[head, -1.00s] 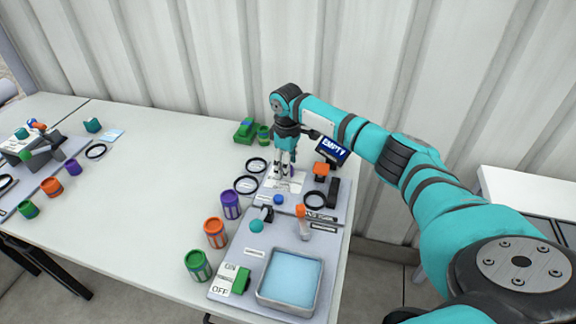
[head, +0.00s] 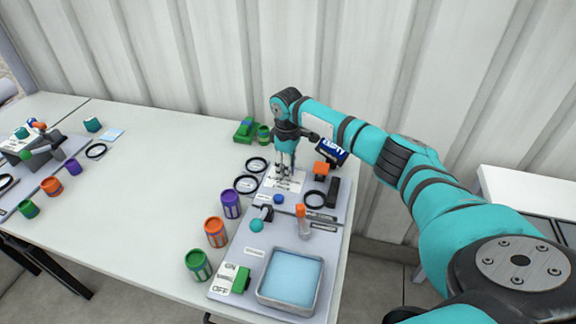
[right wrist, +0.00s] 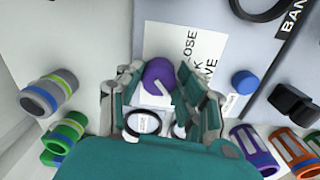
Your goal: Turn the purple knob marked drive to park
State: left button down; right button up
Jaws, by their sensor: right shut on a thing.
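The purple knob (right wrist: 158,74) sits between the fingers of my right gripper (right wrist: 158,95) in the right wrist view. The gripper is shut on it. In the head view my right gripper (head: 286,172) points down at the back of the grey panel and hides most of the knob. A white card (right wrist: 190,52) with black lettering lies beside the knob, partly covered by the fingers. Only word ends such as "OSE" and "VE" are legible. The knob's pointing direction is unclear. My left gripper is out of view.
Purple (head: 230,204), orange (head: 215,232) and green (head: 198,265) cans line the panel's left. A blue-filled tray (head: 263,298) is in front. The table's middle is clear.

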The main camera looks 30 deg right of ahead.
jog(key=shift+r+n+p, duration=0.15)
jog(key=shift+n+p, duration=0.8)
jog(key=shift+n, duration=0.15)
jog(key=shift+n+p, duration=0.5)
jog(key=shift+n, duration=0.3)
jog(key=n, duration=0.2)
jog(key=shift+w+n+p, duration=0.1)
jog(key=shift+n+p, duration=0.2)
jog(key=shift+p, duration=0.1)
jog(key=shift+n, duration=1.6)
jog(key=shift+d, duration=0.1)
jog(key=o, duration=1.1)
jog(key=shift+o, duration=0.3)
